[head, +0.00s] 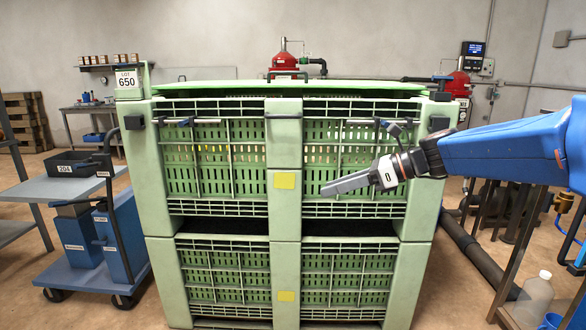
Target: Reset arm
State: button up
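My blue arm (505,150) reaches in from the right edge of the head view. It ends in my gripper (326,190), which points left in front of the upper green crate's right half. The fingers show side-on as one grey tapered shape, so I cannot tell whether they are open or shut. I see nothing hanging from them. Whether the fingertips touch the crate is not clear.
Stacked green slatted crates (284,215) fill the middle, with a lid on top. A blue-grey cart (85,195) stands at left, holding a dark bin (80,164). A white jug (534,292) and a dark pipe (480,258) are at right.

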jog(key=s+d+f+n+h, duration=0.4)
jog(key=s+d+f+n, duration=0.2)
jog(key=s, duration=0.3)
jog(key=s+d+f+n+h, duration=0.4)
jog(key=s+d+f+n, duration=0.2)
jog(key=s+n, duration=0.3)
jog(key=s+d+f+n+t+h, duration=0.1)
jog(key=s+d+f+n+h, duration=0.3)
jog(key=s+d+f+n, duration=0.2)
jog(key=s+n, duration=0.2)
jog(key=s, duration=0.2)
jog(key=shift+f, duration=0.4)
jog(key=shift+d, duration=0.1)
